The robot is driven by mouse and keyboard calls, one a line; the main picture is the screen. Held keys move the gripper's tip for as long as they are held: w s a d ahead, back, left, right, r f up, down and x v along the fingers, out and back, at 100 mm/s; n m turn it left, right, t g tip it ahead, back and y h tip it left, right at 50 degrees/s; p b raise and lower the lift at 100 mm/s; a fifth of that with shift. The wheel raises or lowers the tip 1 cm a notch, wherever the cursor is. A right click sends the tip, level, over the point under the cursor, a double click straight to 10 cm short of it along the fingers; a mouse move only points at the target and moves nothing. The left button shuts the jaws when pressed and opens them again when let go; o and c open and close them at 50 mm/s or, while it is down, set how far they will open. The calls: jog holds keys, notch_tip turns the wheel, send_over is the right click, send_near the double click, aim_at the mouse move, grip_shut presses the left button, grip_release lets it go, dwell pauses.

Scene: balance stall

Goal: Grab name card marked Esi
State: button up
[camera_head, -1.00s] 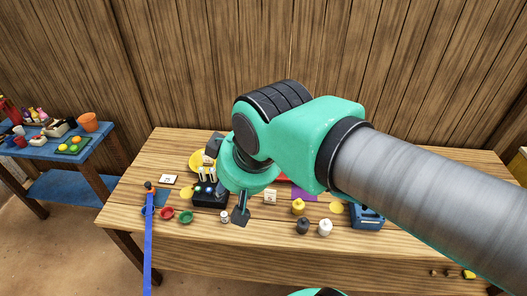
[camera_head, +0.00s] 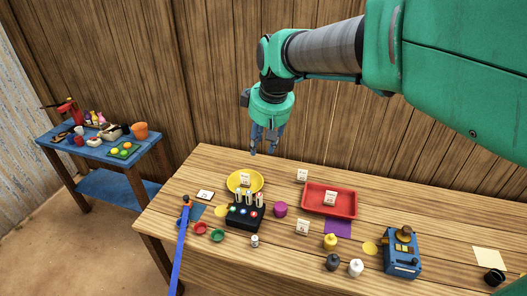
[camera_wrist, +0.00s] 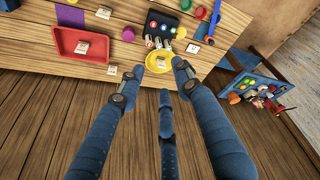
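Several small pale cards show, with marks too small to read, so I cannot tell which says Esi. One card (camera_head: 245,178) is at the yellow plate (camera_head: 230,187). One card (camera_head: 302,174) stands behind the red tray, one card (camera_head: 329,198) is in the tray, and one card (camera_head: 303,227) stands in front of it. A flat white card (camera_head: 205,195) lies at the left. My gripper (camera_head: 264,148) hangs above the table's back edge, fingers down. In the wrist view its fingers (camera_wrist: 155,85) are spread apart and empty.
The red tray (camera_head: 315,204), black box with buttons (camera_head: 246,217), blue device (camera_head: 402,255), magenta pot (camera_head: 280,210) and small bottles (camera_head: 356,267) stand on the wooden table (camera_head: 455,217). A blue side table (camera_head: 88,153) is at the left. A plank wall rises behind.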

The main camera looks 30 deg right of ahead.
jog(key=w+d+f+n+g+p, duration=0.1)
jog(key=w+d+f+n, duration=0.1)
jog(key=w+d+f, duration=0.55)
jog(key=w+d+f+n+g+p, duration=0.1)
jog(key=w+d+f, duration=0.2)
jog(key=w+d, duration=0.85)
jog(key=w+d+f+n+p, duration=0.1)
jog(key=w+d+f, duration=0.2)
jog(key=d+f, duration=0.7)
jog(key=w+d+f+n+y+p, duration=0.1)
jog(key=w+d+f+n, duration=0.1)
jog(key=d+f, duration=0.9)
notch_tip(320, 180, down, 4)
jog(key=shift+w+f+g+y+p, duration=0.15)
jog(key=shift+w+g+y+p, duration=0.2)
jog(key=shift+w, duration=0.25)
send_over(302, 176)
jog(key=d, duration=0.2)
notch_tip(302, 176, down, 8)
jog(key=shift+a+f, duration=0.2)
jog(key=shift+a, duration=0.05)
